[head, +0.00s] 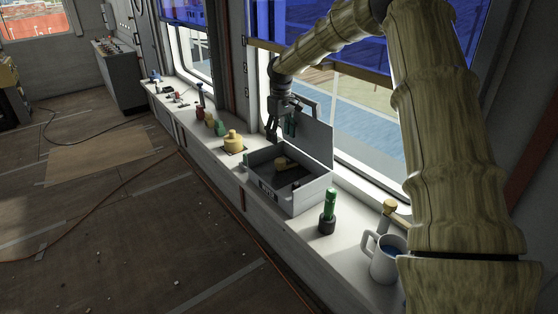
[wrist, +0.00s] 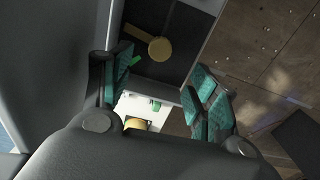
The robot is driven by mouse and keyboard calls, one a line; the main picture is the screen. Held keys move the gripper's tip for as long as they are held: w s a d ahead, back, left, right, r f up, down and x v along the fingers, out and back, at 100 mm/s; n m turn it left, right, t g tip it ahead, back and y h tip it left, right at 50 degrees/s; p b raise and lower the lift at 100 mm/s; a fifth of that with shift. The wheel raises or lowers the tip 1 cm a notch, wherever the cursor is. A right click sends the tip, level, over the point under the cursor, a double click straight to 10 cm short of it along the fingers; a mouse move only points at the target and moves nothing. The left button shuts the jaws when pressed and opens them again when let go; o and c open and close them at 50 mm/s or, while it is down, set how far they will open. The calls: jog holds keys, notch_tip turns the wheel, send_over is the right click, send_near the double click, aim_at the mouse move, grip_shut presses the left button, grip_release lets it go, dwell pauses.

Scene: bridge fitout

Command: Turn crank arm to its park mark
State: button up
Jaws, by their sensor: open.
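A yellow piece with a round end and a straight bar, which looks like the crank arm (wrist: 160,48), is inside the open grey box (head: 290,201). It also shows over the dark box floor in the head view (head: 281,162). My gripper (head: 273,136) is above the far side of the box, beside the raised lid (head: 312,140), pointing down. Its teal-padded fingers (wrist: 162,90) are apart with nothing between them, and it is clear of the yellow piece. Small bright green patches show near the fingers in the wrist view; I cannot tell whether one is the park mark.
A yellow stepped knob (head: 233,142) stands on the sill beyond the box. A green-handled tool (head: 328,212), a white mug (head: 385,262) and a yellow-topped post (head: 389,208) stand on the near side. Several small items line the far sill. Windows run along the right.

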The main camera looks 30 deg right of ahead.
aim_at(281, 160)
notch_tip(281, 160, down, 11)
jog(key=p, duration=0.3)
jog(key=shift+r, duration=0.15)
dwell(0.3)
grip_shut()
